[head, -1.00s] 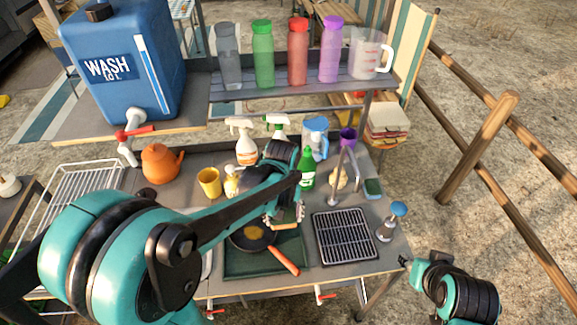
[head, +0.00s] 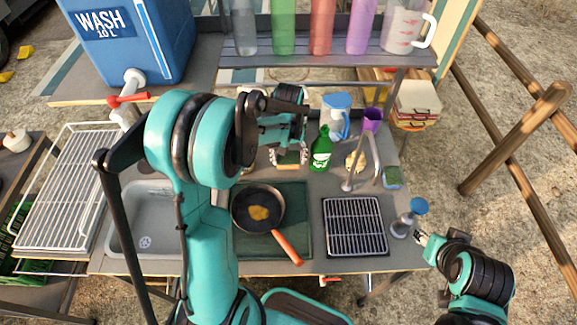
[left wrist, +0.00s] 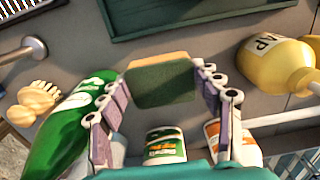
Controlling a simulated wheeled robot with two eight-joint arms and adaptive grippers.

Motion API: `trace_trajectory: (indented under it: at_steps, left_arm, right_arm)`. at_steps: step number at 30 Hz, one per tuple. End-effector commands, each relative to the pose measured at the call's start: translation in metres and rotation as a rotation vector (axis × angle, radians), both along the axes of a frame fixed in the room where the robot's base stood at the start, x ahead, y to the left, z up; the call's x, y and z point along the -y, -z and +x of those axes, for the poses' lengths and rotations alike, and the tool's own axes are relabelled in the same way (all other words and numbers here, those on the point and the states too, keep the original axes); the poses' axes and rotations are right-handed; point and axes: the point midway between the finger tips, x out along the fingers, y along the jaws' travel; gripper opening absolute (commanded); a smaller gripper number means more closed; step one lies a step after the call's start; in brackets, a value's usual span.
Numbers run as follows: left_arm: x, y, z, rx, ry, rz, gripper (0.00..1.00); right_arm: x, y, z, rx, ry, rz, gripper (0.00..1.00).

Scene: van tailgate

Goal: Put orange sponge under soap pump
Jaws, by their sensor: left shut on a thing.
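My left gripper (head: 289,158) is shut on the orange sponge (head: 290,161), above the back of the counter. In the left wrist view the sponge (left wrist: 163,84) sits between the two fingers, with a tan-orange layer and a dark green layer. A yellow bottle with a partly visible label (left wrist: 272,65), apparently the soap pump, lies at the right of the left wrist view, apart from the sponge. My arm hides it in the head view. My right gripper (head: 420,238) hangs at the counter's right edge; its finger opening is too small to tell.
A green bottle (head: 321,150) stands just right of the left gripper. A faucet (head: 350,183), another sponge (head: 392,177) and a blue-topped metal item (head: 408,220) are farther right. A pan (head: 258,208) on a green tray and a grill rack (head: 355,226) lie in front.

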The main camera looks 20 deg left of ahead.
Motion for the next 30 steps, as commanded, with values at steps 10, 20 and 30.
trace_trajectory:
  at_steps: [10,20,30]
  left_arm:
    - [-0.002,0.039,0.002,0.000,0.000,0.000,0.54]
    - [-0.002,0.043,0.002,0.000,0.000,0.000,0.54]
    - [-0.002,0.045,0.002,0.000,0.000,0.000,0.85]
  right_arm:
    - [0.000,0.016,0.000,0.000,0.000,0.000,0.40]
    - [0.000,0.017,0.000,0.000,0.000,0.000,0.40]
    - [0.000,0.019,0.000,0.000,0.000,0.000,0.40]
